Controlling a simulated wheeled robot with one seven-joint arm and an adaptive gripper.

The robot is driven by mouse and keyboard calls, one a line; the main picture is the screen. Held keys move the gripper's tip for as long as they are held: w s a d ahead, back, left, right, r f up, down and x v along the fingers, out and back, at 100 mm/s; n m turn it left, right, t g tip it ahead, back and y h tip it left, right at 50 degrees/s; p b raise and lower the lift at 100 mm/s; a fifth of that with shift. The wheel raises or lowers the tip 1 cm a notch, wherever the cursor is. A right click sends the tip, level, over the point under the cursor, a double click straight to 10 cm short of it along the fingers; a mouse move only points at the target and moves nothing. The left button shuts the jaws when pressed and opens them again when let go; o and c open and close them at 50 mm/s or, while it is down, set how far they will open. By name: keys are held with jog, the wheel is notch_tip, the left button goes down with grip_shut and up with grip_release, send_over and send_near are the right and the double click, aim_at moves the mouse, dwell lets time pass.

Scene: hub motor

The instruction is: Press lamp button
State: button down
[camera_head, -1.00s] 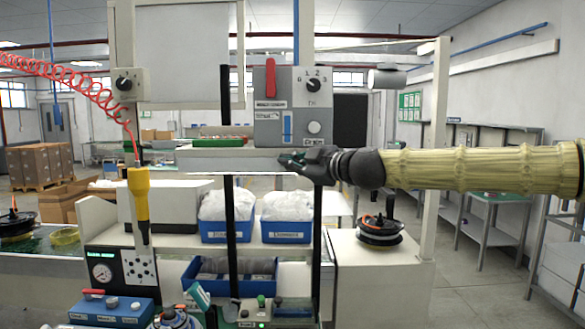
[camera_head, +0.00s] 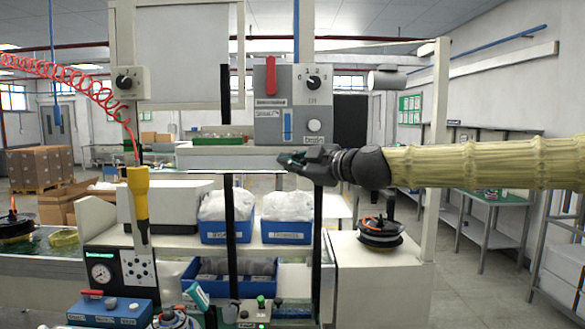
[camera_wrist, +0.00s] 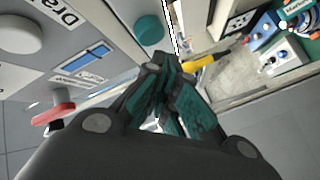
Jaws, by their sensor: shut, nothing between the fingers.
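A grey control panel (camera_head: 280,105) hangs above the bench, with a red lever (camera_head: 271,75), a black numbered dial (camera_head: 313,82), a blue slider (camera_head: 287,125) and a round white button (camera_head: 314,126). The wrist view also shows the white button (camera_wrist: 15,33) at its left edge and a round teal button (camera_wrist: 150,28) on a pale surface. I cannot read which control is marked as the lamp. My gripper (camera_head: 284,160) is shut and empty just below the panel. In the wrist view its teal fingers (camera_wrist: 170,75) are together, apart from the teal button in the picture.
Blue bins (camera_head: 286,232) with white bags stand below. A dark upright post (camera_head: 317,240) is under my gripper. A yellow tool (camera_head: 140,200) hangs at left on a red coiled hose.

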jog(key=s+b, duration=0.1)
jog(key=s, duration=0.3)
jog(key=shift+s, duration=0.15)
